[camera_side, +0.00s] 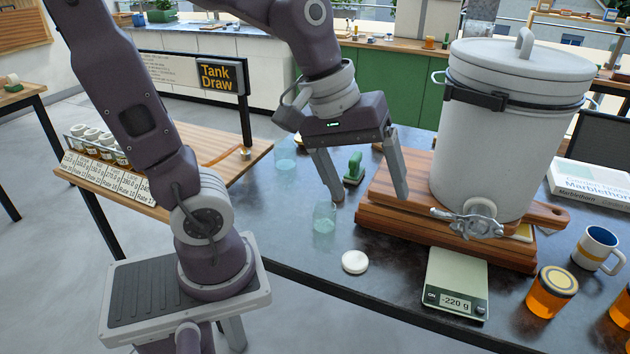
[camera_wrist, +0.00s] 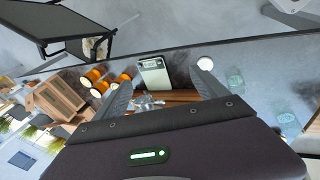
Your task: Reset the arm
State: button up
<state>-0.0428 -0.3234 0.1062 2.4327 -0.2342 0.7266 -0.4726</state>
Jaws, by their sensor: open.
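My gripper (camera_side: 368,192) is open and empty, raised above the dark table, left of the large white tank (camera_side: 480,130). In the wrist view its two fingers (camera_wrist: 162,88) are spread wide with nothing between them touching either one. The tank stands on stacked wooden boards (camera_side: 400,215), with a metal gate valve (camera_side: 468,222) low on its front. A scale (camera_side: 455,283) below the valve has nothing on it and reads -220 g. An empty glass jar (camera_side: 324,217) stands below my gripper, and a white lid (camera_side: 355,262) lies near the table's front edge.
A second glass jar (camera_side: 285,155) and a green-handled tool (camera_side: 353,168) are farther back. Orange jars (camera_side: 551,292), a mug (camera_side: 597,249) and a book (camera_side: 592,185) stand at the right. A "Tank Draw" sign (camera_side: 219,77) and a rack of small jars (camera_side: 92,140) are at the left.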

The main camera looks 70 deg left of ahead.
jog(key=s+r+m+t+y, duration=0.1)
jog(key=s+r+m, duration=0.1)
jog(key=s+m, duration=0.6)
jog(key=shift+s+a+r+m+t+y, duration=0.2)
jog(key=shift+m+t+y, duration=0.1)
jog(key=shift+m+t, duration=0.1)
